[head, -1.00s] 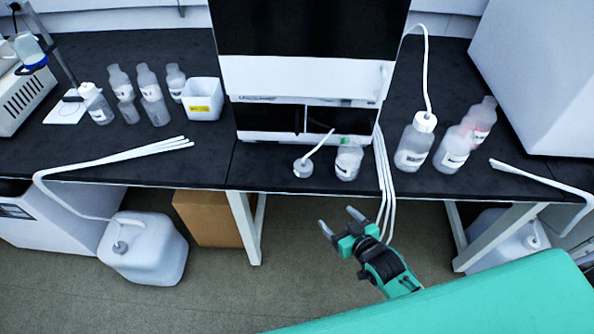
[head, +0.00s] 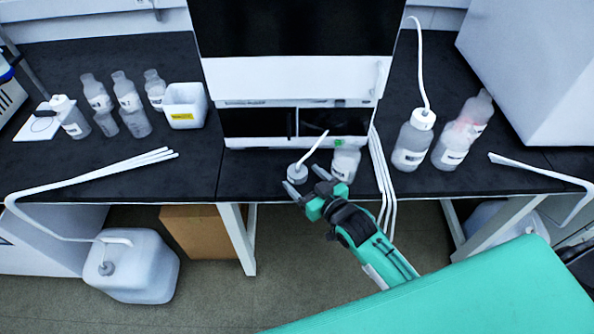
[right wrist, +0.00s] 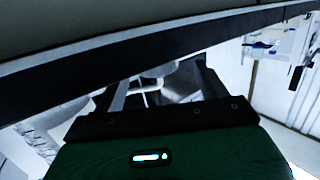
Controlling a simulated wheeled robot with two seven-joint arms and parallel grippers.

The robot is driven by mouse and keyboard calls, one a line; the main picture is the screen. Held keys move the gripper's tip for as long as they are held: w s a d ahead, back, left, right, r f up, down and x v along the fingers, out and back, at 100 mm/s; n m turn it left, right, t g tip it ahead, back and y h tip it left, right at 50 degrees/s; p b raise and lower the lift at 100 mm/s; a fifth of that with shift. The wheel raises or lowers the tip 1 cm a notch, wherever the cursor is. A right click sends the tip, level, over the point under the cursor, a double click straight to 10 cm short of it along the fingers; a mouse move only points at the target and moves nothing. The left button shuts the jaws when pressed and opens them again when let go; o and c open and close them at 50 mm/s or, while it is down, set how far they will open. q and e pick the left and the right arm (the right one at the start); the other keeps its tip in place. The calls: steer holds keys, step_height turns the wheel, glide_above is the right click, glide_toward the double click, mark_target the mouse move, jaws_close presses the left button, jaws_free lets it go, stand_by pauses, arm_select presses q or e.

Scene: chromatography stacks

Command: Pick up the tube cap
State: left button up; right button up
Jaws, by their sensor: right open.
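The tube cap (head: 297,174), a small grey-white cap with a white tube rising from it to the upper right, rests on the black bench near its front edge, below the instrument. My right gripper (head: 305,180) is open, with its fingertips just in front of the cap in the head view. I cannot tell whether they touch it. In the right wrist view the open fingers (right wrist: 163,85) show under a dark edge, with pale shapes between them too dim to identify. My left gripper is not in view.
A small clear bottle (head: 345,163) stands just right of the cap. White tubes (head: 381,180) hang over the bench edge. Larger bottles (head: 412,148) stand further right. A white box (head: 186,106) and several bottles stand left.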

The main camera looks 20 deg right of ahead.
mark_target(293, 167)
steer(key=shift+w+a, duration=0.2)
steer(key=shift+w, duration=0.45)
steer(key=x, duration=0.3)
steer(key=shift+w, duration=0.25)
steer(key=shift+w+a+f, duration=0.1)
steer(key=shift+w+a, duration=0.05)
steer(key=shift+w, duration=0.5)
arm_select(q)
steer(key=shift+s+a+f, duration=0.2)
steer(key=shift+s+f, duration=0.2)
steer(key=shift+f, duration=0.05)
arm_select(e)
steer(key=c, duration=1.1)
